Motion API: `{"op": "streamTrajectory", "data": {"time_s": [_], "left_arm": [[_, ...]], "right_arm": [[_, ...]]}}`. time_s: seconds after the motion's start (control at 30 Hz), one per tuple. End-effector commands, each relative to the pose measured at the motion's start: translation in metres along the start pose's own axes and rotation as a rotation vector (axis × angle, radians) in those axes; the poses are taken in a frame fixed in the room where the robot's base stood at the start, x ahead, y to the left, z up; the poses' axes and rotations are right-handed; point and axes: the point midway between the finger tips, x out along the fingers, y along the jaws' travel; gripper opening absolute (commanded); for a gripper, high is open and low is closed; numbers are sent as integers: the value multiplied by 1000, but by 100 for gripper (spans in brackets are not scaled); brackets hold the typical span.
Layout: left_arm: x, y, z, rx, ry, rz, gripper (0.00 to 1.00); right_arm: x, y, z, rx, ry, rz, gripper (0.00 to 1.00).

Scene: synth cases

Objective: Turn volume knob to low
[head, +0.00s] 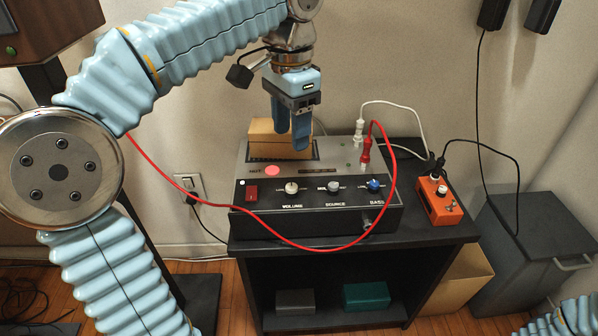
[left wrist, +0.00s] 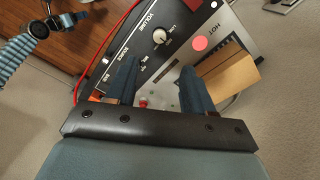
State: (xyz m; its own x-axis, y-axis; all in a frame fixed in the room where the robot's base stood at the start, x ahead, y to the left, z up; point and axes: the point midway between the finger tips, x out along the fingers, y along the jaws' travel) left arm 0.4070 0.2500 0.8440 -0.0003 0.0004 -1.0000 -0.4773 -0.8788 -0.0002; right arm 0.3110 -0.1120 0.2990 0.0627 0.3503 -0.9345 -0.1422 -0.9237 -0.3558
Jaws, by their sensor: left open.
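The volume knob (head: 291,188) is a small cream knob on the sloped front panel of a grey and black device (head: 345,215). It also shows in the left wrist view (left wrist: 160,37), beyond the fingertips. My left gripper (head: 292,142) is open and empty, with its blue fingers pointing down above the device, behind the knob row and apart from the volume knob. In the left wrist view my left gripper (left wrist: 158,68) has its fingers spread over the device. My right arm shows small at the upper left there; its gripper is too small to judge.
The source knob (head: 334,186) and blue bass knob (head: 374,184) sit to the right. A red switch (head: 251,193) and red button (head: 272,170) are nearby. A cardboard box (head: 262,142) stands on the device. A red cable (head: 344,245) loops across its front. An orange box (head: 437,203) stands right.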

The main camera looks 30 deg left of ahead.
Motion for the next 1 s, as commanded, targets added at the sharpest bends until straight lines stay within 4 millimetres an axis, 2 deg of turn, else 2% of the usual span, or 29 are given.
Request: {"op": "streamTrajectory", "data": {"time_s": [0.3,0.5,0.7,0.97,1.0], "left_arm": [[75,0,1,-1,-4,1,52],[109,0,1,0,-2,1,52],[124,0,0,-1,0,1,52],[125,0,0,-1,0,0,52],[125,0,0,-1,0,0,49]], "right_arm": [[18,14,-3,9,9,9,43],[24,18,-5,12,14,12,43],[25,20,-6,13,16,14,43],[25,20,-6,13,16,14,43],[25,20,-6,13,16,14,43]]}}
